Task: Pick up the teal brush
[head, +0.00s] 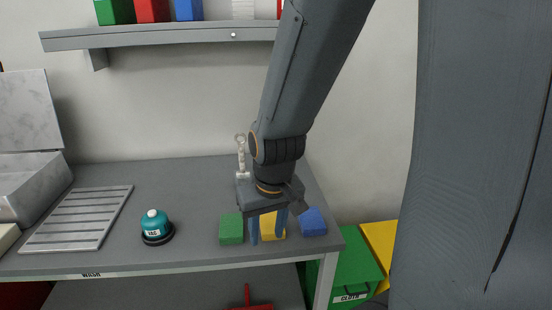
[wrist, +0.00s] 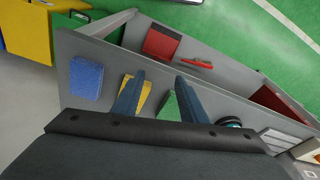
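A teal domed piece (head: 154,230) with a round knob, a pale label and a dark base stands upright on the grey bench, left of the blocks. It is the only teal thing in view. Part of it shows at the lower right of the wrist view (wrist: 230,121). My gripper (head: 268,239) is well to its right, pointing down over the yellow block (head: 272,222). In the wrist view my gripper's (wrist: 160,76) two blue fingers are apart, with nothing held between them.
A green block (head: 231,229) and a blue block (head: 313,222) flank the yellow one. A slatted tray (head: 75,220) lies left of the teal piece. A shelf (head: 170,36) hangs above. Green (head: 354,268) and yellow bins stand right of the bench. Red items lie lower down.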

